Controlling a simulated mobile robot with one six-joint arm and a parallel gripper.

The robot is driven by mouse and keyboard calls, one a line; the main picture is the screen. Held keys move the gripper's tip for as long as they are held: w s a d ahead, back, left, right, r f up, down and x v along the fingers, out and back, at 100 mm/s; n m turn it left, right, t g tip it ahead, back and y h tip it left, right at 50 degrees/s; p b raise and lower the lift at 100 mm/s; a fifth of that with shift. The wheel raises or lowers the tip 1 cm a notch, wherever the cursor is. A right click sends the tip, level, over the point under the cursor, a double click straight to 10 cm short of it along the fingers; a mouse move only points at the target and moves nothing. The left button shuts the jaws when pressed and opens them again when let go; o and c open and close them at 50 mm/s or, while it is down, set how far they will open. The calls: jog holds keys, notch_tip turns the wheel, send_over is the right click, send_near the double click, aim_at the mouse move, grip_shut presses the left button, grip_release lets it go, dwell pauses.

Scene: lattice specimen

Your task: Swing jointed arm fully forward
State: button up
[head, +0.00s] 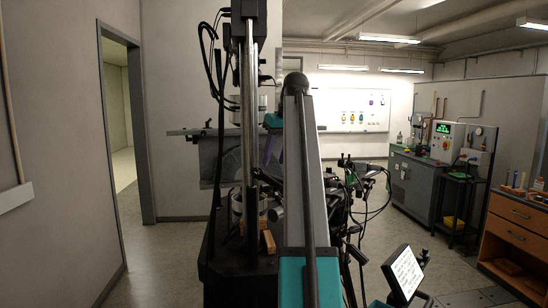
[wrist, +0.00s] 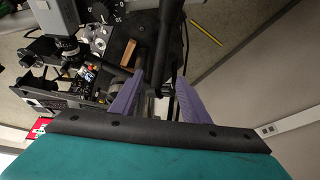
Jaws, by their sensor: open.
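Black jointed hardware (head: 362,185) with links, clamps and cables stands right of centre in the head view; I cannot tell which piece is the jointed arm. In the wrist view my gripper (wrist: 159,82) is open, its two purple fingers apart. A dark rod (wrist: 168,40) runs down the picture and appears in line with the gap between them; I cannot tell whether they touch. In the head view my gripper is mostly hidden behind my own arm link and a machine column, with a little purple showing.
A test machine with a shiny column (head: 249,90) stands close at centre-left. Wooden blocks (head: 268,242) lie on its base. A tilted white panel (head: 404,272) is at lower right. A wooden drawer bench (head: 516,240) stands at right. The floor by the left doorway is clear.

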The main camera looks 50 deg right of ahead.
jog(key=shift+f, duration=0.1)
jog(key=p+x, duration=0.4)
jog(key=x, duration=0.9)
jog(key=shift+f, duration=0.3)
grip_shut()
dwell(1.3)
